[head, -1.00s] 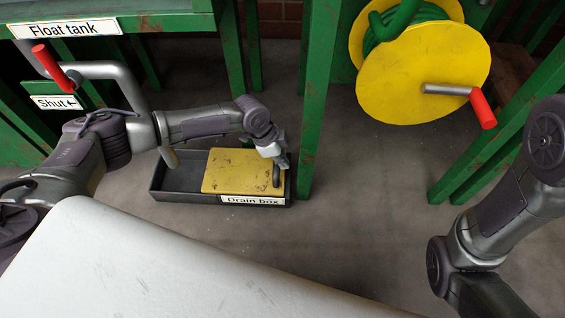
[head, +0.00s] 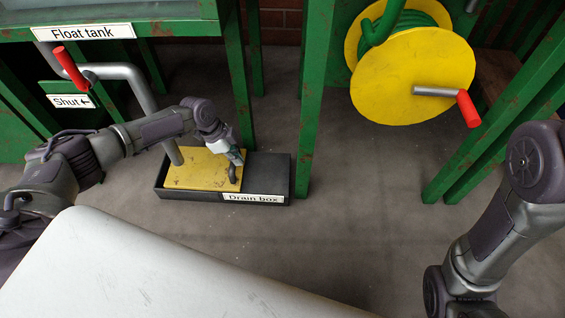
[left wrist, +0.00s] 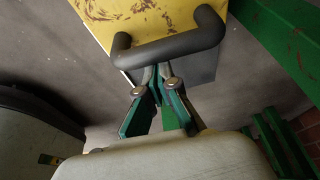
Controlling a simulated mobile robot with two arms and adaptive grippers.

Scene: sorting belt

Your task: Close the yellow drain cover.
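The yellow drain cover (head: 200,168) lies flat on the left part of the dark drain box (head: 265,172); the right part of the box shows no cover. The cover's dark bar handle (left wrist: 175,48) stands at its right end. My left gripper (head: 236,158) is at that handle. In the left wrist view, its fingers (left wrist: 157,82) come close together and their tips pass out of sight behind the handle bar. They look shut, not clamped around the bar. My right arm (head: 500,225) is at the right; its gripper is out of view.
A grey bent pipe (head: 146,92) with a red handle (head: 68,66) comes down at the cover's back left. Green posts (head: 310,110) stand behind and right of the box. A yellow hose reel (head: 415,80) is at the back right. Floor before the box is clear.

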